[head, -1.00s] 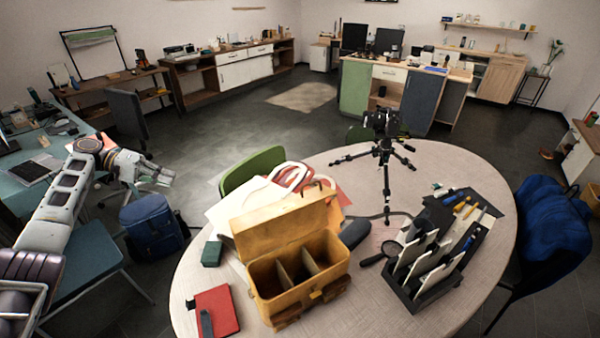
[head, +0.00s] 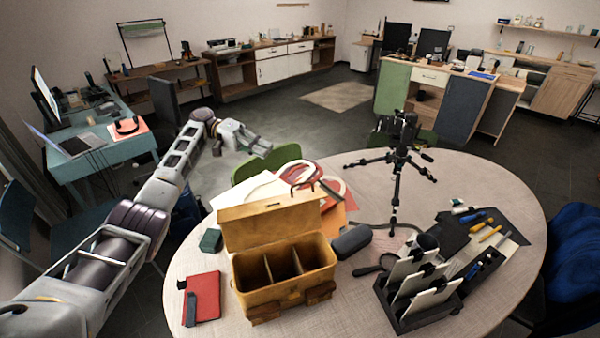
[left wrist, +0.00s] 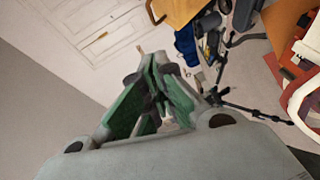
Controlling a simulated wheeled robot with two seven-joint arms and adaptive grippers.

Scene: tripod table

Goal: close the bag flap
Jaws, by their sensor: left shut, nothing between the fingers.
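The tan leather bag (head: 264,297) stands upright on the round table, with dividers in its open main compartment. Its flap (head: 272,222) is raised behind the opening and leans back a little. My left gripper (head: 266,148) is beyond and above the bag, up and to the left of the flap, not touching it. It is shut and empty. In the left wrist view its fingers (left wrist: 158,82) with green pads point away from the camera. The bag is not recognisable in that view. My right gripper is not in view.
A camera tripod (head: 397,175) stands behind and right of the bag. A black organiser (head: 405,318) and a dark case (head: 352,241) sit to its right. A red notebook (head: 203,297) and green box (head: 210,240) lie left. Papers and a green chair (head: 252,165) are behind.

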